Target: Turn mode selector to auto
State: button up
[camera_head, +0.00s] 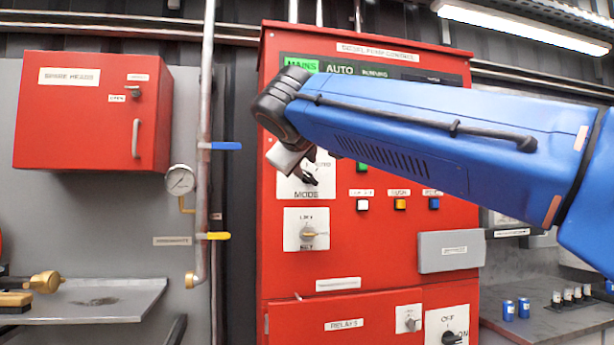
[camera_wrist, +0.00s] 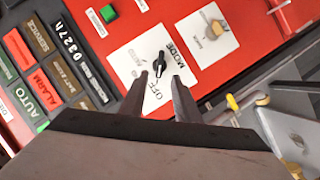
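The mode selector is a small black knob (camera_wrist: 159,65) on a white plate marked MODE and OFF in the wrist view. Another word on the plate is partly readable, perhaps AUTO. In the wrist view my gripper (camera_wrist: 160,77) is open, one dark finger to each side of the knob's near end. I cannot tell whether the fingers touch it. In the head view my blue arm reaches in from the right and my gripper (camera_head: 306,178) is at the MODE plate (camera_head: 298,188), covering most of the knob.
The red pump control cabinet (camera_head: 370,270) carries a key switch plate (camera_head: 306,230) below MODE, small coloured buttons (camera_head: 400,204) at right and an OFF/ON switch (camera_head: 447,325) lower down. A pipe with blue and yellow valve handles and a gauge (camera_head: 181,180) stands left.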

aim_at(308, 176)
jog(key=x, duration=0.8)
jog(key=shift+w+f, duration=0.1)
jog(key=c, duration=0.7)
